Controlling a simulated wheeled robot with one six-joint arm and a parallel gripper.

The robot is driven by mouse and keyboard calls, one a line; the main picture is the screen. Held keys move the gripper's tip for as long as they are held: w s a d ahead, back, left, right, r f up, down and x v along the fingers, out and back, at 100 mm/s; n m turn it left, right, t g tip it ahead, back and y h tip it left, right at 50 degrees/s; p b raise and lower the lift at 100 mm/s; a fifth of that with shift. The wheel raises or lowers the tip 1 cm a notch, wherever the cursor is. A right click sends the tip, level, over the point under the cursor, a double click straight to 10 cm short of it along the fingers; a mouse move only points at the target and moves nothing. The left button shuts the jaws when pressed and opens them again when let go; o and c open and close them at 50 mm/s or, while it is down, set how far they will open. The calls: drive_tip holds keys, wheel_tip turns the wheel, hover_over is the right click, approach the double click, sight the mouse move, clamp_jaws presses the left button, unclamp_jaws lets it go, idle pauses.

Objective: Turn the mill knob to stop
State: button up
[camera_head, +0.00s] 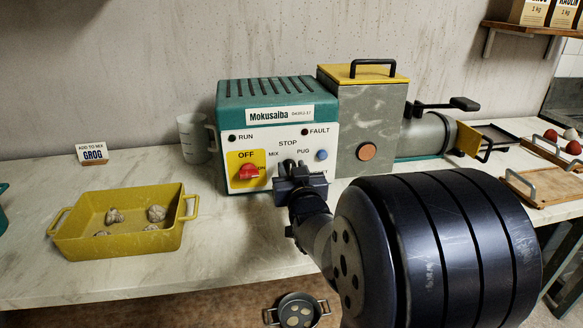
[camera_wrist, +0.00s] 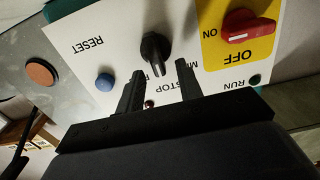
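The teal mill (camera_head: 265,93), marked Mokusaiba, has a white front panel. Its black knob (camera_wrist: 155,48) sits between the upside-down MIX and PUG labels in the wrist view, which my fingers partly cover. The knob's narrow end points down the picture, roughly towards STOP; its exact setting is hard to tell. My gripper (camera_wrist: 160,78) is open, with one finger to each side of the knob's narrow end, and I see no contact. In the head view my gripper (camera_head: 296,172) is before the panel and hides most of the knob.
A red switch (camera_wrist: 248,30) on yellow and a blue button (camera_wrist: 105,82) flank the knob. A copper-coloured disc (camera_head: 366,152) is on the grey housing. A yellow tray (camera_head: 120,247) with several lumps and a clear jug (camera_head: 193,138) stand left. Bare counter lies between tray and mill.

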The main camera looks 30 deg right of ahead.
drive_tip(key=v, duration=0.9)
drive_tip(key=shift+s, duration=0.3)
drive_tip(key=x, duration=1.1)
drive_tip(key=shift+a, duration=0.1)
drive_tip(key=shift+r, duration=0.1)
drive_tip(key=shift+s, duration=0.1)
